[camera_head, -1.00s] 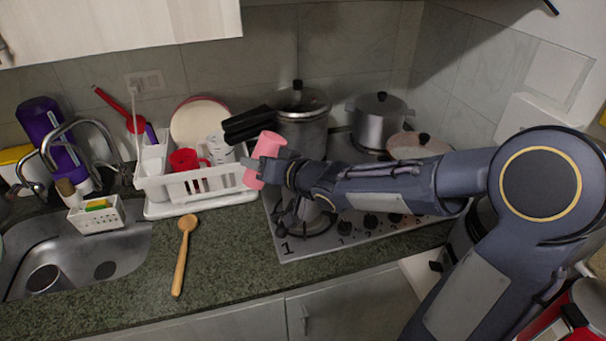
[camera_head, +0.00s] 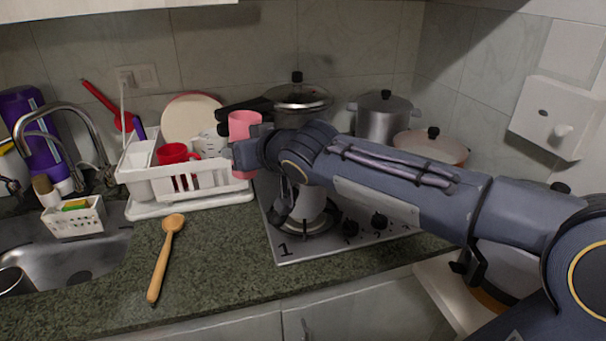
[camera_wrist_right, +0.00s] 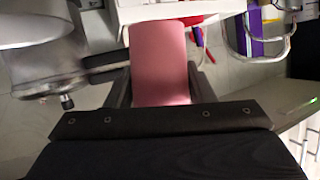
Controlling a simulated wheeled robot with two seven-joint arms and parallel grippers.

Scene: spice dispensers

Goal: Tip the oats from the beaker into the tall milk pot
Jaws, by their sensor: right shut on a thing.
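The pink beaker (camera_head: 243,126) is in my right gripper (camera_head: 246,150), raised in front of the dish rack's right side and near upright. It also fills the middle of the right wrist view (camera_wrist_right: 160,65), between the dark fingers. Oats inside it cannot be seen. A pale, tall pot (camera_head: 311,208), likely the milk pot, stands on the front left burner, right of and below the beaker. My right arm hides its upper part. A grey pot wall shows at the wrist view's upper left (camera_wrist_right: 30,22). My left gripper is out of view.
A lidded pressure cooker (camera_head: 300,108) with a black handle stands behind the arm. A grey lidded pot (camera_head: 383,118) and a pinkish lidded pan (camera_head: 432,146) are farther right. The white dish rack (camera_head: 215,178) is close left. A wooden spoon (camera_head: 163,262) lies on the counter.

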